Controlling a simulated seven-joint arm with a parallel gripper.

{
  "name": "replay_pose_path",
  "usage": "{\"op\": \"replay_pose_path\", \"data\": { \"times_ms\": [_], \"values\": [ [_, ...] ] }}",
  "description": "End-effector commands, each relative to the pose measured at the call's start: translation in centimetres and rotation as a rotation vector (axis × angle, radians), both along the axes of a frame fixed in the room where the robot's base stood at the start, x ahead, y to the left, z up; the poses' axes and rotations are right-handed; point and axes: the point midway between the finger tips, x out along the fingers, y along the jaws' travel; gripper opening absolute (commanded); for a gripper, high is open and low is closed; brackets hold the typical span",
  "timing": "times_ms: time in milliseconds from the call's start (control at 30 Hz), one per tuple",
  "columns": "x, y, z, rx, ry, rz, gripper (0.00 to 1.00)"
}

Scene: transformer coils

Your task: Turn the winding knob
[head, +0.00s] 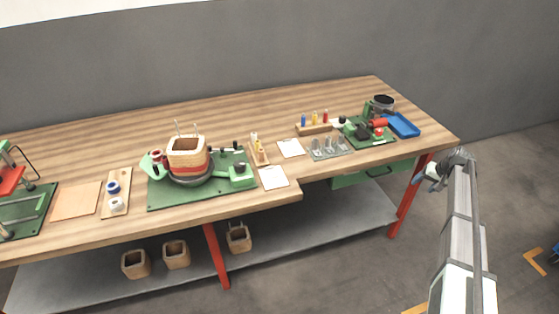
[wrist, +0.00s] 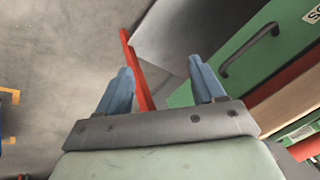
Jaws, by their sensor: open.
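The winding station sits on a green baseplate (head: 160,194) in the middle-left of the bench. It has a square wooden coil former (head: 187,146) with a red band on a dark round turntable, and a green block (head: 241,175) at its right. Small dark knob-like parts (head: 235,145) stand behind that block, but I cannot tell which part is the winding knob. My gripper (head: 434,177) is off the bench's right end, far from the station. In the wrist view my gripper (wrist: 166,88) has its two blue fingers apart with nothing between them.
A green drawer (wrist: 255,50) with a dark handle and a red bench leg (wrist: 136,70) are ahead of my fingers. A second green station (head: 378,140) and a blue tray (head: 402,125) stand at the bench's right end. Wooden formers (head: 176,254) sit on the lower shelf.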

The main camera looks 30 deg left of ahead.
Motion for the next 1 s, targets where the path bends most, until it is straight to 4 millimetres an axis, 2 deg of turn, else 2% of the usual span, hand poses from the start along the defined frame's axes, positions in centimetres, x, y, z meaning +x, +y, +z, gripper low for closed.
{"op": "replay_pose_path", "data": {
  "times_ms": [33,100,267,367,400,567,667,800,1000],
  "values": [
    [2.2,0.3,2.5,0.006,-0.029,0.007,0.68],
    [4.0,0.8,5.4,0.014,-0.059,0.019,0.68],
    [6.7,3.3,11.4,0.025,-0.110,0.060,0.68],
    [7.4,6.7,15.1,0.023,-0.129,0.109,0.68],
    [7.2,8.8,16.3,0.019,-0.132,0.137,0.68],
    [4.6,16.6,18.9,-0.011,-0.112,0.245,0.68],
    [2.3,21.5,19.8,-0.035,-0.092,0.313,0.68],
    [-1.5,28.1,21.0,-0.073,-0.064,0.407,0.68],
    [-7.6,36.6,22.8,-0.132,-0.031,0.537,0.68]
  ]
}}
